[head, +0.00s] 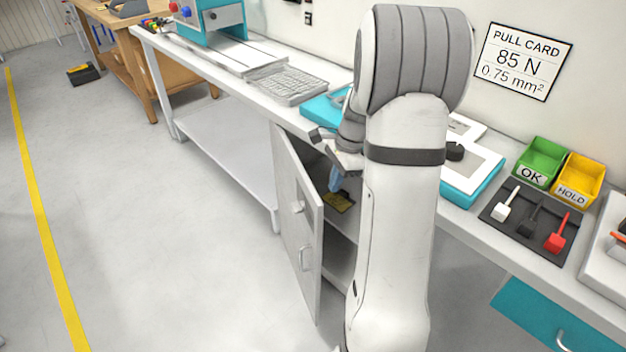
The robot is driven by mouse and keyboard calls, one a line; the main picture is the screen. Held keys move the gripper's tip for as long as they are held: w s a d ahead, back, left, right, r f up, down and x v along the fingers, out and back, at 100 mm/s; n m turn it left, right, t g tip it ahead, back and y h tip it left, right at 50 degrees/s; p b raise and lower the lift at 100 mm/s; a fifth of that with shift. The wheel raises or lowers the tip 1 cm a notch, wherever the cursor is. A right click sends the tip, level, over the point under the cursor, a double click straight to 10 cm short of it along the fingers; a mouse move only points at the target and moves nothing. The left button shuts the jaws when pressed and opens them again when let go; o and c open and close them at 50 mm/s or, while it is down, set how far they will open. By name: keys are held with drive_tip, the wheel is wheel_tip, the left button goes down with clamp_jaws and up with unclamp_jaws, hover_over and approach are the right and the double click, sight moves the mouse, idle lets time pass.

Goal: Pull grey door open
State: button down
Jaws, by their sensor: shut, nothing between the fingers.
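The grey door (293,222) of the cabinet under the workbench stands open, swung out to the left. Its metal handle (305,258) is low on the door, with a small round fitting above it. The cabinet interior shows to the right of the door, with a yellow item (338,202) and something blue inside. My gripper (328,148) is near the top of the door opening, just under the bench edge, partly hidden behind my arm. It is shut and empty, above and apart from the handle. Whether it touches the door's top edge cannot be told.
The workbench (236,80) runs across the view, bearing a keypad-like tray, teal trays, and green (541,160) and yellow (577,180) bins. A dark tray (528,221) holds small coloured tools. A teal drawer (545,312) is at lower right. The floor left of the door is clear.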

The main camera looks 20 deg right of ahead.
drive_tip(key=b+x, duration=0.1)
drive_tip(key=x, duration=0.8)
drive_tip(key=shift+f, duration=0.25)
drive_tip(key=shift+w, duration=0.1)
